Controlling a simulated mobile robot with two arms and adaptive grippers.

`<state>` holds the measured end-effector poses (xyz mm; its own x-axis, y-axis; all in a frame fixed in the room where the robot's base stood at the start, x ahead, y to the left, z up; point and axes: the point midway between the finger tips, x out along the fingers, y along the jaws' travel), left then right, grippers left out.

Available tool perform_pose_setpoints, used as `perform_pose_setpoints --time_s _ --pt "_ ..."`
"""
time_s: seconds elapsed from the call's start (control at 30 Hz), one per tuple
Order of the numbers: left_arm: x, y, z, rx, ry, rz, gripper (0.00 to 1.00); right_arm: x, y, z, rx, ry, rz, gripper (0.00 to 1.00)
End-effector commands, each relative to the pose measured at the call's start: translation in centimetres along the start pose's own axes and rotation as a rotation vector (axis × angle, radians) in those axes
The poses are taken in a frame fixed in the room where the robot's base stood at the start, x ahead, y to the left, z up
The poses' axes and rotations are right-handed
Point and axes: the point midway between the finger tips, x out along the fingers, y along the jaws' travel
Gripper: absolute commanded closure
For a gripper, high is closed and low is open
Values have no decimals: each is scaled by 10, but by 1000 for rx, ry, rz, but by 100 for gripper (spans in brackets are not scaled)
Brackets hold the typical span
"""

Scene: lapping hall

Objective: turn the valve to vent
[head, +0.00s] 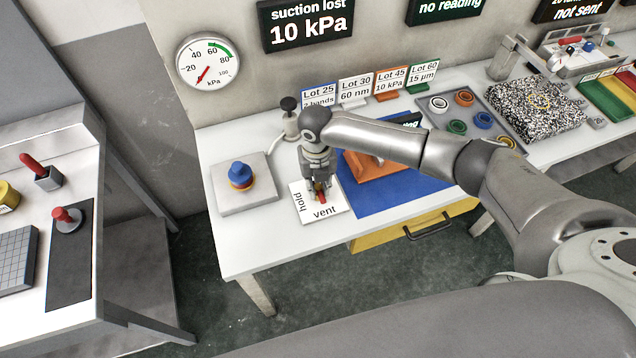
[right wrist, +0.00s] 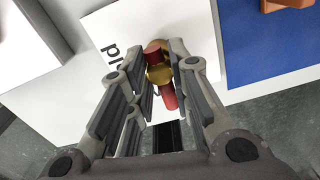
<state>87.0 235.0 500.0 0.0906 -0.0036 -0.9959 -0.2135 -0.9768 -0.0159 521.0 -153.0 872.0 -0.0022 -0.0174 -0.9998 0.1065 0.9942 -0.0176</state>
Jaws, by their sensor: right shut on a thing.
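The valve, with a brass body and a red lever (right wrist: 170,97), stands on a white card (head: 335,208) near the table's front edge. The card reads "hold" on its left side and "vent" along its front. My right gripper (head: 320,192) reaches down over the valve and is shut on the lever; in the right wrist view the red and brass parts show between its fingers (right wrist: 160,85). In the head view the gripper hides much of the valve, so the lever's exact direction is hard to tell. My left gripper is not in view.
A pale block (head: 262,197) with a blue and orange stack (head: 240,174) stands left of the card. A blue mat (head: 375,203) lies right of it. The wall gauge (head: 208,62) has a red needle pointing low; a display (head: 305,22) reads "suction lost 10 kPa".

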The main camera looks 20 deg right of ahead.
Motion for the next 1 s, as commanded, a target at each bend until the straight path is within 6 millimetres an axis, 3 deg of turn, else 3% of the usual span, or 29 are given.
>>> perform_pose_setpoints --time_s 0.23,0.27,0.43,0.77,1.0 --pt "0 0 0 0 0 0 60 0 1 -1 0 2 2 100" --pt "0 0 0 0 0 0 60 0 1 -1 0 2 2 79" --pt "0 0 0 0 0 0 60 0 0 -1 1 1 1 58" --pt "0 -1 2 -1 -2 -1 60 -1 0 0 2 0 0 58" --pt "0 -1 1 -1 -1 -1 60 -34 0 1 1 -3 1 58"
